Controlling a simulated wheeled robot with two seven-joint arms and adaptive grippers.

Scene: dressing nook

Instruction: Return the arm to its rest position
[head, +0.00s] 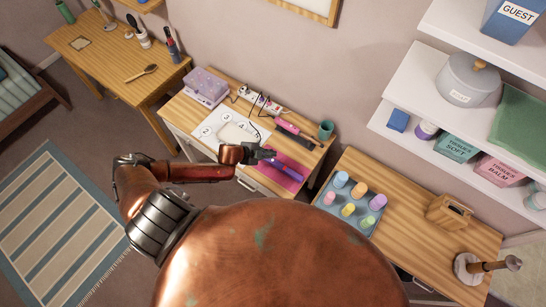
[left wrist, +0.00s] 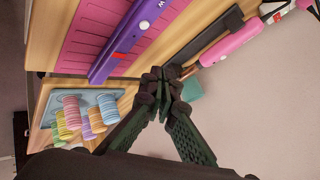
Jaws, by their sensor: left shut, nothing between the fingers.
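My left arm reaches in from the left in the head view, and its gripper (head: 266,154) is over the middle desk, beside the pink mat (head: 268,178). In the left wrist view its dark fingertips (left wrist: 162,82) are together with nothing between them. A purple styling tool (head: 287,168) lies on the pink mat; it also shows in the left wrist view (left wrist: 124,38). The gripper appears apart from it. My right gripper is in neither view.
A pink-and-black tool (head: 287,127), a teal cup (head: 325,130) and a numbered white sheet (head: 212,121) are on the desk. A blue-grey tray (head: 363,219) of coloured spools stands on the right-hand table. Shelves (head: 405,83) jut out at upper right. Floor at left is open.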

